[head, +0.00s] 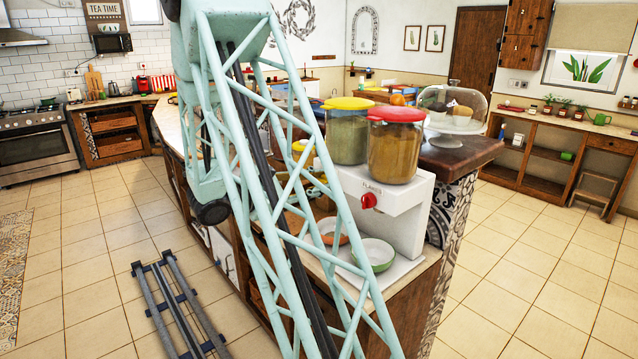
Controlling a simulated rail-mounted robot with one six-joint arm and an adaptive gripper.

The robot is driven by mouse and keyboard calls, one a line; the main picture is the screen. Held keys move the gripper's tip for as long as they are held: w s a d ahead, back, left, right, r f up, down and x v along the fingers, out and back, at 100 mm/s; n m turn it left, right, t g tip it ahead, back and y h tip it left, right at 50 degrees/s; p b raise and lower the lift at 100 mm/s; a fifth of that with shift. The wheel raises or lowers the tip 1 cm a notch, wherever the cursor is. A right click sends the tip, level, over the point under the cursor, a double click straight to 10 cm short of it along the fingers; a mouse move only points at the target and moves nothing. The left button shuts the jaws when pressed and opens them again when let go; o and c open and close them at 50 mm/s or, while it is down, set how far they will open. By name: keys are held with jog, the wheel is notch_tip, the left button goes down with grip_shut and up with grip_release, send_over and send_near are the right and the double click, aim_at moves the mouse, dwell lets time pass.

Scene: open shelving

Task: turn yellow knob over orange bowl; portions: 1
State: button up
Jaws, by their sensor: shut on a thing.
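The white dispenser (408,205) stands on the counter's end with a yellow-lidded jar (348,135) and a red-lidded jar (396,150) on top. The red knob (368,201) is on its front, under the red-lidded jar. The orange bowl (334,239) sits below the yellow-lidded side, partly behind my arm's lattice. The green bowl (373,256) sits to its right, under the red knob. My gripper (318,186) shows only in pieces between the struts, at the dispenser's front above the orange bowl, shut on the yellow knob. The knob itself is mostly hidden; the bowl's contents are unclear.
A glass cake dome (452,108) stands on the dark counter behind the dispenser. My arm's lattice covers much of the counter's left side. The tiled floor (500,290) to the right is clear. A stove (40,140) stands far left and wooden shelving (550,165) far right.

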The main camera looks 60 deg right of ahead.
jog(key=o, duration=0.8)
jog(key=shift+o, duration=0.2)
jog(key=shift+a, duration=0.1)
jog(key=v, duration=1.2)
dwell(0.9)
